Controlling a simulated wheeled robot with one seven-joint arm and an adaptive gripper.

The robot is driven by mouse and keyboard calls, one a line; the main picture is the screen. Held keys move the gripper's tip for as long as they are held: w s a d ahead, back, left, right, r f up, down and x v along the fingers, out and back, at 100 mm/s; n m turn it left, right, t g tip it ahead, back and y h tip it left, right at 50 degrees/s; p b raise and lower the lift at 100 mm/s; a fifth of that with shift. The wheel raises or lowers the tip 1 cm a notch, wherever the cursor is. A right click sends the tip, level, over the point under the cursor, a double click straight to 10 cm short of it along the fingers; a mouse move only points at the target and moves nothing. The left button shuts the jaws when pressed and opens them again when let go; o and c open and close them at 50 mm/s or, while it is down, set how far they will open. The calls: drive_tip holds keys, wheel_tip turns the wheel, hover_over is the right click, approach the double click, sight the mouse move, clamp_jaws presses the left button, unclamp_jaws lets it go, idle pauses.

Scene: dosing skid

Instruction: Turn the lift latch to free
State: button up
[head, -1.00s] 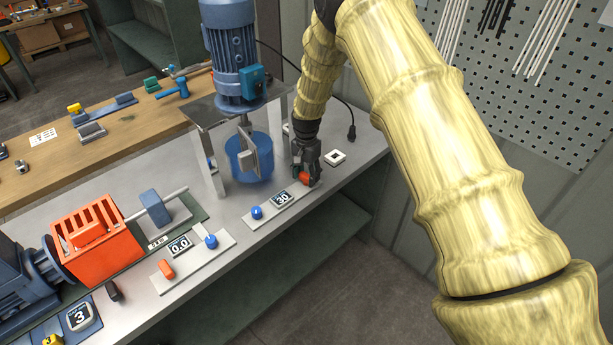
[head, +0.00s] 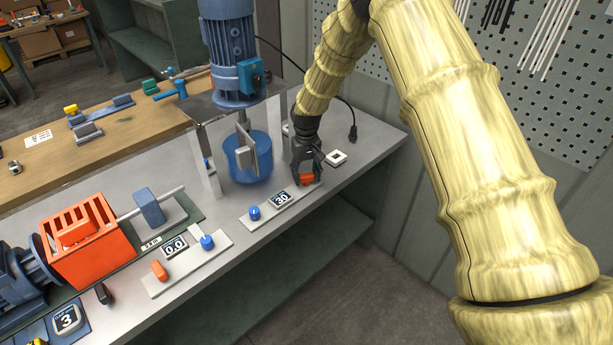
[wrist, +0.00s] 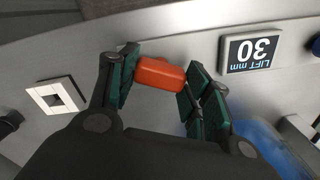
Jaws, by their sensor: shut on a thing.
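The lift latch is an orange-red handle (head: 307,179) on the right end of the small grey panel with the lift display. In the wrist view the latch (wrist: 160,74) lies between my two dark green finger pads, its long side running roughly across the gap. My gripper (head: 306,174) points down at the panel and is shut on the latch; in the wrist view my gripper (wrist: 161,66) has a pad at each end of it. The latch's base and any markings for its positions are hidden. The lift display (wrist: 252,49) reads 30 mm.
A blue knob (head: 254,213) sits left of the lift display. The blue mixer motor (head: 228,50) on its stand and the blue pot (head: 249,158) stand close by on the left. A white square plate (head: 336,158) lies to the right. The bench's front edge is near.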

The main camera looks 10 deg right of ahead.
sight(307, 174)
drive_tip(key=n+b, duration=0.1)
drive_tip(key=n, duration=0.4)
idle(0.6)
drive_tip(key=o, duration=1)
drive_tip(key=shift+o, duration=0.2)
wheel_tip(307, 174, up, 12)
drive_tip(key=shift+d, duration=0.1)
